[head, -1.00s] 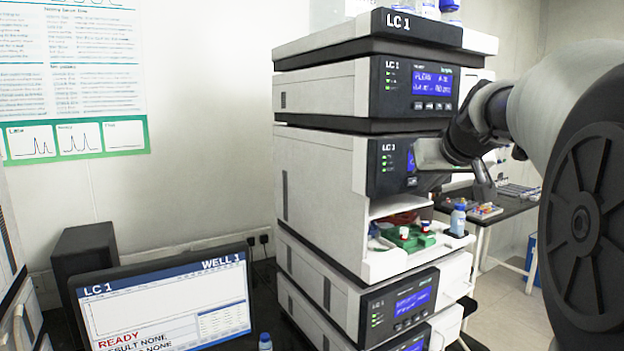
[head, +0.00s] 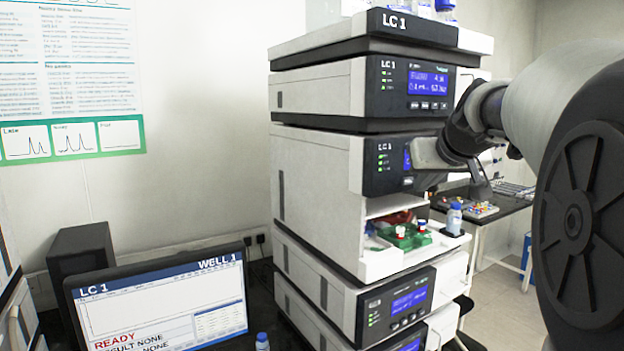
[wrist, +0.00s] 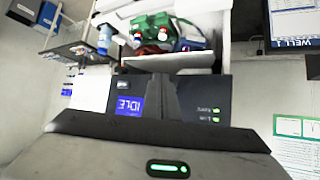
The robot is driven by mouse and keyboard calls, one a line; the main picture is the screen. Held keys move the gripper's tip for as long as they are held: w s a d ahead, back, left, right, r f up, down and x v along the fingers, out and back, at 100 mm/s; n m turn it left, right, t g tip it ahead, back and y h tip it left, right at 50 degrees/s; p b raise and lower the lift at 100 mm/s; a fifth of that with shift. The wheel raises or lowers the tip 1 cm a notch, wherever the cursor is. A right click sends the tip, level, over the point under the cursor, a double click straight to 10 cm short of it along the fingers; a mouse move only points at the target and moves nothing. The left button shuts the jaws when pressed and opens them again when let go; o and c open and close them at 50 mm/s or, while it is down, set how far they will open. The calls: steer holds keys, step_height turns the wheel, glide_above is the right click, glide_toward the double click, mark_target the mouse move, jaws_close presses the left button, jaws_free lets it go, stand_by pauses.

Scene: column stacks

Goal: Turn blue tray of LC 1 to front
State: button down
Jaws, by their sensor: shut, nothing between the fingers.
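The LC 1 stack (head: 315,190) stands in the middle of the head view with an open bay. A green tray (head: 413,241) with red-capped vials is at the front of the bay. A red tray (head: 395,217) sits behind it. The blue tray (wrist: 190,45) shows in the wrist view beside the green tray (wrist: 150,25), with the red tray (wrist: 148,51) near it, partly hidden. In the head view only a small blue patch shows at the bay's left. My gripper (wrist: 160,84) is shut and empty, in front of the IDLE panel, outside the bay.
A blue-capped bottle (head: 454,219) stands on the right of the bay's shelf, close to the green tray. A monitor (head: 160,305) reading READY is at lower left. A side table (head: 475,212) with small items stands behind at right.

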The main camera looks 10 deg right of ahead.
steer(key=shift+w, duration=0.15)
stand_by(0.6)
steer(key=shift+w+a, duration=0.1)
steer(key=shift+w, duration=0.2)
steer(key=shift+w+a, duration=0.15)
steer(key=shift+w, duration=0.2)
stand_by(0.7)
steer(key=shift+s, duration=0.1)
steer(key=shift+s+d+b, duration=0.25)
steer(key=shift+s+b, duration=0.15)
steer(key=shift+s, duration=0.3)
steer(key=shift+s, duration=0.1)
steer(key=shift+s+d+b, duration=0.3)
steer(key=shift+s+b, duration=0.1)
steer(key=shift+s, duration=0.35)
steer(key=shift+s+d+b, duration=0.25)
steer(key=shift+s+b, duration=0.15)
steer(key=shift+s, duration=0.35)
steer(key=shift+s+d+b, duration=0.3)
steer(key=shift+s+b, duration=0.1)
steer(key=shift+s, duration=0.35)
